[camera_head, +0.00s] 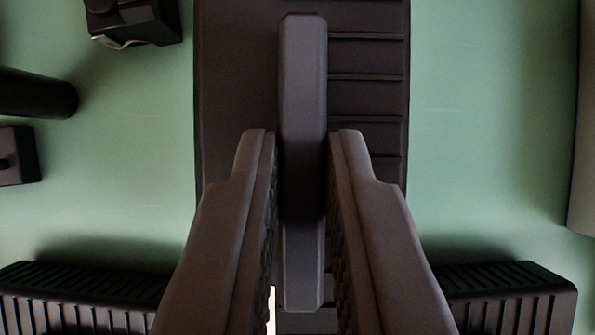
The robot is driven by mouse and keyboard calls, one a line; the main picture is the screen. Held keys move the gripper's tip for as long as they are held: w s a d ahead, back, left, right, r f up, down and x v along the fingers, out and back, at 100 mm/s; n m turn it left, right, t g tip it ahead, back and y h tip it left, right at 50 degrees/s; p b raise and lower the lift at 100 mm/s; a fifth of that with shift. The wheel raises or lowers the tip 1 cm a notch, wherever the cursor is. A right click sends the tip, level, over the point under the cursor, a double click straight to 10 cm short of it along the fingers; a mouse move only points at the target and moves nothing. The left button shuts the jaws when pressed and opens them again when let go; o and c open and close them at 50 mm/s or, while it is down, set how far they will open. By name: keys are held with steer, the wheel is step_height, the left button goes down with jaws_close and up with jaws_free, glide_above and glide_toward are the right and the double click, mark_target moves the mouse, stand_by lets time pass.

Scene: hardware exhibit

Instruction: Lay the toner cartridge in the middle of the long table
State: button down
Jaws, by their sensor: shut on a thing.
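The toner cartridge (240,90) appears to be the wide dark body running down the middle of the view, with several cross ribs on its right side. A long dark grey bar (303,80) runs lengthwise over it and looks like its raised grip. My gripper (303,150) is shut on this bar, one finger on each side. The fingers hide the cartridge's lower part. I cannot tell whether the cartridge touches the green surface under it.
Ribbed black blocks lie lower left (80,300) and lower right (515,300). At left are a black cylinder (35,93), a small black block (15,155) and a dark device (135,20).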

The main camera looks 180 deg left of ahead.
steer(key=shift+f, duration=0.15)
steer(key=shift+f, duration=0.6)
steer(key=c, duration=1.5)
jaws_free()
steer(key=shift+o, duration=0.2)
steer(key=shift+r, duration=0.1)
steer(key=shift+r, duration=0.35)
steer(key=v, duration=1.2)
steer(key=shift+r, duration=0.1)
